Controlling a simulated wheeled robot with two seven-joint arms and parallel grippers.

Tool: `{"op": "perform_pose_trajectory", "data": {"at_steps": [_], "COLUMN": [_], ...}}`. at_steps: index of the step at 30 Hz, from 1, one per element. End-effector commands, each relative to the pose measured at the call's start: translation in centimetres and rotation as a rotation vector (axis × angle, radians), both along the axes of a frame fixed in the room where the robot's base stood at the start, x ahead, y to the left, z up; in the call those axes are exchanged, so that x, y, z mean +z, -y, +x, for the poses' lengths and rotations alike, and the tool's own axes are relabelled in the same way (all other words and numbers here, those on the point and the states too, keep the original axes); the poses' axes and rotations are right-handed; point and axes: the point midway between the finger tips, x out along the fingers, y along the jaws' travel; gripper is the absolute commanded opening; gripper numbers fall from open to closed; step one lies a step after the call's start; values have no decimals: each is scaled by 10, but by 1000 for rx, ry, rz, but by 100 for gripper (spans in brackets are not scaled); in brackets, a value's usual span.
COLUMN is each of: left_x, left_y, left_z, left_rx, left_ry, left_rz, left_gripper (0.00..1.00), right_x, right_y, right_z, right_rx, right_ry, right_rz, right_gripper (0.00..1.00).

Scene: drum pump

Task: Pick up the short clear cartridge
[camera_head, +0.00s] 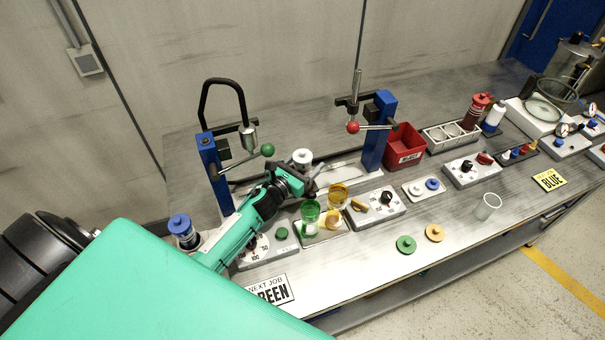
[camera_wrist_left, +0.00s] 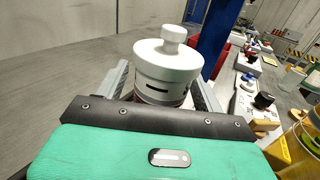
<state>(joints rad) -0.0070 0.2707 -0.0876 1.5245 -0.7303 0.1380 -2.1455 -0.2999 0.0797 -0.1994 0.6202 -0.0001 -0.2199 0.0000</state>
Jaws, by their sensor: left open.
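In the left wrist view this cylinder (camera_wrist_left: 168,65) shows upright between the two spread fingers, with a round knob and a dark slot. The fingers are beside it and I see no grip on it. Its lower body is mostly hidden by my gripper, so I cannot tell whether it is clear. A short clear cup (camera_head: 488,206) stands alone at the bench's front right. My right gripper is not in view.
A blue-capped jar (camera_head: 181,228) stands left of my arm. A red bin (camera_head: 404,147) is farther right.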

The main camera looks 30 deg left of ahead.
Motion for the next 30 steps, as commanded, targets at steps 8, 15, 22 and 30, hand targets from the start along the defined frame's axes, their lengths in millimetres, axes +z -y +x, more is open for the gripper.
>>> {"op": "perform_pose_trajectory", "data": {"at_steps": [8,15,22,30], "left_x": [0,1,7,27], "left_y": [0,0,-1,-1], "left_z": [0,0,0,0], "left_rx": [0,0,0,-1], "left_ry": [0,1,2,3], "left_rz": [0,1,3,5], "left_gripper": [22,17,17,17], "right_x": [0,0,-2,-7], "right_y": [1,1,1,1], "right_z": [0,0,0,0], "right_rx": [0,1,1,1], "right_ry": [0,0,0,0], "right_rz": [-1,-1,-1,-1], "right_gripper": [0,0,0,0]}}
